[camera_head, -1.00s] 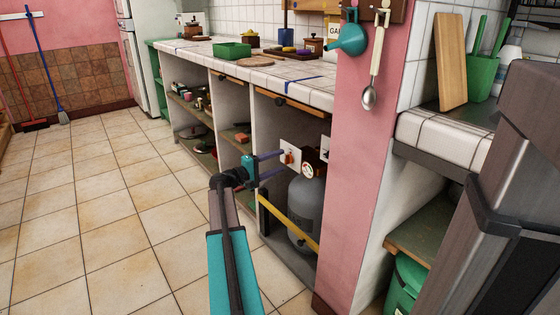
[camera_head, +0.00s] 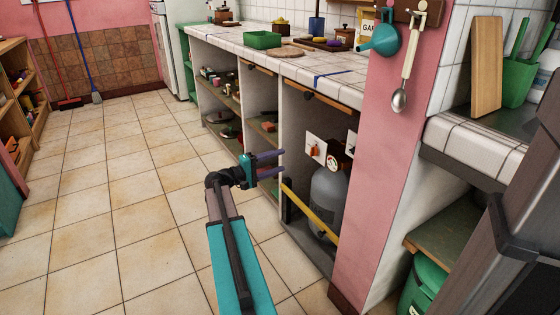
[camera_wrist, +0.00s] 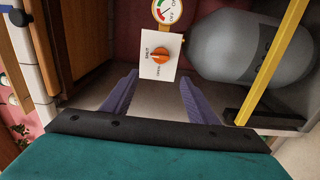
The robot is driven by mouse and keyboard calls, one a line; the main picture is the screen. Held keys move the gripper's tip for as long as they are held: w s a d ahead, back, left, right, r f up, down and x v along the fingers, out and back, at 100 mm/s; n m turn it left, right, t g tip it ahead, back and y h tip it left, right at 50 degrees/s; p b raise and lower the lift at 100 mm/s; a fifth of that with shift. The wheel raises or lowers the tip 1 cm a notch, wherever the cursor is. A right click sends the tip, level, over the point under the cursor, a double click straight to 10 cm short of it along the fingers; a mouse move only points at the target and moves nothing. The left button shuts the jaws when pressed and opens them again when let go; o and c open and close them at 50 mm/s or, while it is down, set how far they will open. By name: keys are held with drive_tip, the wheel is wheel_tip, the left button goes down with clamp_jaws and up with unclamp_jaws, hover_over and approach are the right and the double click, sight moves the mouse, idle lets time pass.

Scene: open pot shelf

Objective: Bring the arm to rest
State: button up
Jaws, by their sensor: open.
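My gripper (camera_head: 270,163) is in front of the open compartment under the tiled counter, its two purple fingers spread apart with nothing between them. In the wrist view my gripper (camera_wrist: 150,98) is also open and empty. Beyond the fingers is a white plate with an orange knob (camera_head: 315,150), which also shows in the wrist view as an orange knob (camera_wrist: 160,54). The fingers are apart from the knob. My teal arm reaches up from the bottom of the head view.
A grey gas cylinder (camera_head: 327,198) stands in the compartment behind a yellow bar (camera_head: 310,211). A pink pillar (camera_head: 378,160) is to the right. Shelves with pots (camera_head: 228,128) lie to the left under the counter (camera_head: 300,68). The tiled floor (camera_head: 110,200) is open on the left.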

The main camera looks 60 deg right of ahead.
idle(0.4)
drive_tip(key=w+a+n+t+h+p, duration=0.1)
drive_tip(key=w+a+n+t+p, duration=0.25)
drive_tip(key=w+a+p, duration=0.65)
drive_tip(key=w+a+f+n+t+y+p, duration=0.1)
drive_tip(key=w+a+f+p, duration=0.15)
drive_tip(key=a, duration=0.35)
drive_tip(key=w+a+f+n+t+p, duration=0.1)
drive_tip(key=a+f+p, duration=0.1)
drive_tip(key=a+p, duration=0.25)
drive_tip(key=w+a+f+n+t+y+p, duration=0.1)
drive_tip(key=a+f+p, duration=0.1)
drive_tip(key=a, duration=0.4)
drive_tip(key=s+a+f+y+p, duration=0.3)
drive_tip(key=s+a, duration=0.4)
drive_tip(key=a, duration=0.7)
drive_tip(key=s+a+f+g+y+p, duration=0.1)
drive_tip(key=s+a+f+y+p, duration=0.2)
drive_tip(key=a, duration=1.1)
drive_tip(key=s+a+f+g+y+p, duration=0.1)
drive_tip(key=s+a+f+y+p, duration=0.2)
drive_tip(key=s+a+y+p, duration=0.5)
drive_tip(key=s+a, duration=0.5)
drive_tip(key=a, duration=0.1)
drive_tip(key=shift+a+f, duration=0.4)
